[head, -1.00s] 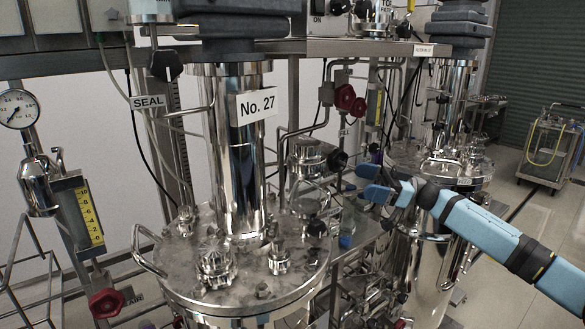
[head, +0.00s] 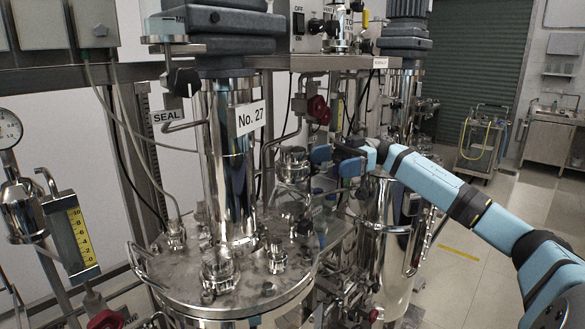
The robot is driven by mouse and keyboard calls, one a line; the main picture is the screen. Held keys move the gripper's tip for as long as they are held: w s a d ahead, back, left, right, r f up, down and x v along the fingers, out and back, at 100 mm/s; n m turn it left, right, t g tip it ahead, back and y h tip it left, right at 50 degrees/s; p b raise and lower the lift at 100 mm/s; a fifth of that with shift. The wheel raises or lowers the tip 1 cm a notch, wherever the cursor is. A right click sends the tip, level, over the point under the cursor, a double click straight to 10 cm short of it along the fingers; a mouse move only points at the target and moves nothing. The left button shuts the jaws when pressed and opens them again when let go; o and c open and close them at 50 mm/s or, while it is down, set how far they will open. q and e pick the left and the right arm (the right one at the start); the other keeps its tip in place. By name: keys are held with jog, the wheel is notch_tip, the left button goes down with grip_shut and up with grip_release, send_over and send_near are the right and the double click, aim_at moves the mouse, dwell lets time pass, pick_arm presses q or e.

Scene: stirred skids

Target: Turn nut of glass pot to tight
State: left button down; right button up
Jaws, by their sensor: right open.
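A steel vessel marked "No. 27" has a round lid (head: 180,275) with fittings on it. A short capped fitting (head: 218,270) stands near the lid's front, and another fitting (head: 277,257) is to its right. I cannot tell which part is the glass pot or its nut. My right gripper (head: 335,161) has blue finger pads set apart, with nothing visible between them. It is right of a silver cylindrical fitting (head: 293,165) behind the lid; I cannot tell whether they touch. My left gripper is not in view.
A tall steel column (head: 228,170) rises from the lid. Red knobs (head: 318,108) and pipes crowd the space above the gripper. A second steel vessel (head: 385,235) stands behind my right arm. A yellow gauge (head: 80,238) is at left. Open floor (head: 480,275) lies right.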

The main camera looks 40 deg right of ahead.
aim_at(294, 170)
jog(key=p+x, duration=0.1)
jog(key=x, duration=0.9)
jog(key=shift+a+r+p, duration=0.1)
jog(key=shift+a+p, duration=0.05)
jog(key=shift+p, duration=0.2)
jog(key=c, duration=0.9)
